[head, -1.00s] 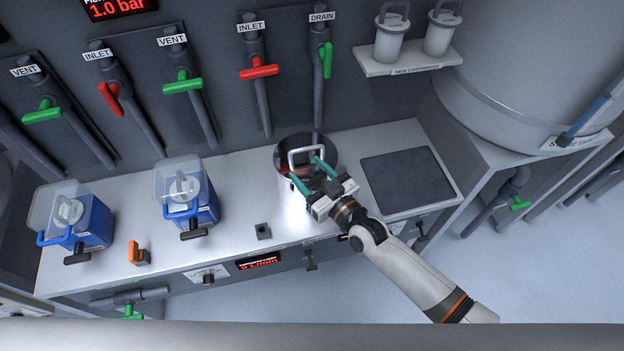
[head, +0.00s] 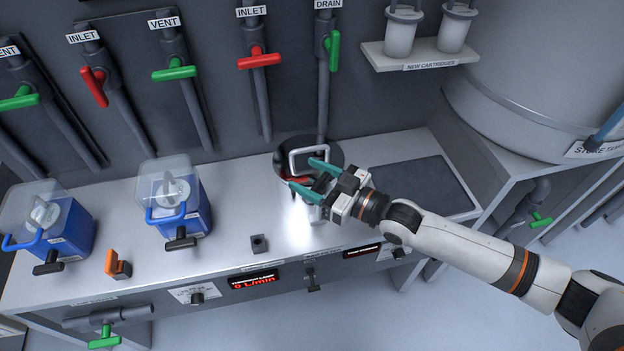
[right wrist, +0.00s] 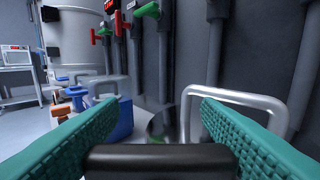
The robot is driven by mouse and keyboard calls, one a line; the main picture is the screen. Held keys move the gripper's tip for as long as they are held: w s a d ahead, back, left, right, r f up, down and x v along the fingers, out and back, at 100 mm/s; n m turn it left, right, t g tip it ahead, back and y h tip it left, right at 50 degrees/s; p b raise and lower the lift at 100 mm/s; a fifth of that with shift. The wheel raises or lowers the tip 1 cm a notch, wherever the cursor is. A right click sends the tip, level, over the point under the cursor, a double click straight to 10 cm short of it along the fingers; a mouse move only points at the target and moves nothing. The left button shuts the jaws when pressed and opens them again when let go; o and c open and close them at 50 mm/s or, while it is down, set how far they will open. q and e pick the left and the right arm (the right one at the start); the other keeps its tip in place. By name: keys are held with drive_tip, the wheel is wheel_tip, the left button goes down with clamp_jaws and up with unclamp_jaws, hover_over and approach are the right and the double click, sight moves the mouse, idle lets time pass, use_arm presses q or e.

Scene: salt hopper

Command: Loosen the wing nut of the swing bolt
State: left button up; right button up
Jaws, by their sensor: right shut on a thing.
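A metal vessel with a dark, shiny top (head: 283,156) and a grey loop handle (head: 294,160) stands on the bench in the head view. My right gripper (head: 302,174) reaches over its front rim from the right. In the right wrist view its teal fingers are on either side of a black crossbar (right wrist: 160,160), which looks like the wing nut's bar; the gripper is shut on it. The grey handle (right wrist: 238,95) is just beyond the fingers. In the head view the gripper hides this bar and the swing bolt. My left gripper is not in view.
Two blue housings (head: 190,215) with clear covers and black T-bars stand to the left. An orange block (head: 117,264) and a small dark block (head: 259,244) lie on the bench. A dark mat (head: 440,185) is at right. Pipes with red and green valve handles line the wall.

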drive_tip(key=o, duration=1)
drive_tip(key=b+v, duration=0.1)
drive_tip(key=v, duration=1.1)
drive_tip(key=shift+w, duration=0.1)
